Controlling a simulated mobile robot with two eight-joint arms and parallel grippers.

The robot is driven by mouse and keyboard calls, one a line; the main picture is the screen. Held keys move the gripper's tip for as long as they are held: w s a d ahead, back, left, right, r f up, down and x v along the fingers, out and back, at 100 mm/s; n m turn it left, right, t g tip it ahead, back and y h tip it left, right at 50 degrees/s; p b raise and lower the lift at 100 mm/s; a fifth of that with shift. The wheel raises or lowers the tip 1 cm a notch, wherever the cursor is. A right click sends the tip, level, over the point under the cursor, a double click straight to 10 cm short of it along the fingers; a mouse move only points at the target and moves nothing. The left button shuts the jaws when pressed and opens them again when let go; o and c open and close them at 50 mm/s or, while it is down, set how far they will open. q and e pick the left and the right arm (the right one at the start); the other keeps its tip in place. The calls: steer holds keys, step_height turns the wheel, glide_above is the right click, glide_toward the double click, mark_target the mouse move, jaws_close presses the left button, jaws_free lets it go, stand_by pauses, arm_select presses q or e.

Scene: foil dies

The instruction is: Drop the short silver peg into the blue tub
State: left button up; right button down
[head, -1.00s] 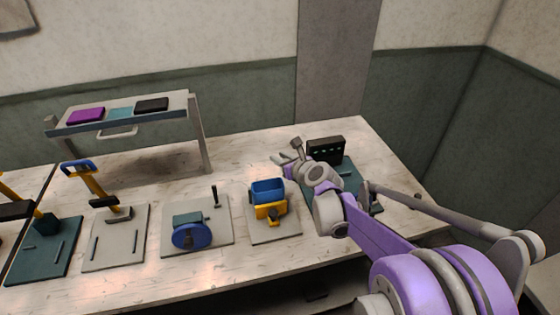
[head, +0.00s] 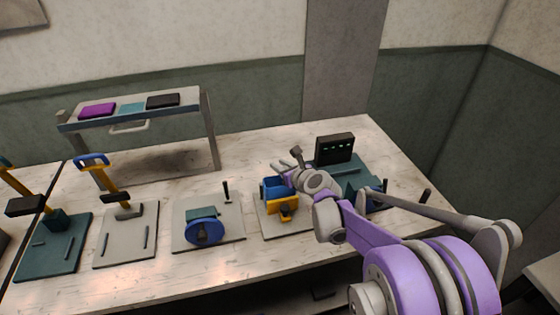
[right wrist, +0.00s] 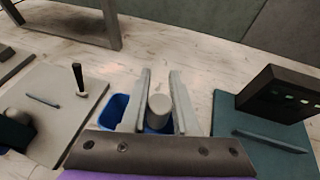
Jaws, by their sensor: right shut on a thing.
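The blue tub (head: 268,190) sits on a yellow holder at the right part of the bench, partly covered by my right gripper (head: 283,172). In the right wrist view, the right gripper (right wrist: 161,98) is shut on the short silver peg (right wrist: 160,107), whose rounded grey end shows between the fingers. The blue tub (right wrist: 115,110) shows beneath and on both sides of the left finger, so the peg appears to be above it. The gap between peg and tub cannot be judged. I do not see my left gripper.
A dark upright box (head: 334,149) stands on a green plate just right of the gripper. Left of the tub is a grey plate (head: 182,240) with a blue wheel (head: 204,232) and a small black upright handle (head: 227,190). A raised shelf (head: 190,108) stands behind.

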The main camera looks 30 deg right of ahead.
steer(key=shift+f, duration=0.7)
steer(key=c, duration=0.6)
jaws_free()
steer(key=v, duration=1)
steer(key=shift+s+r, duration=0.25)
steer(key=shift+s, duration=0.1)
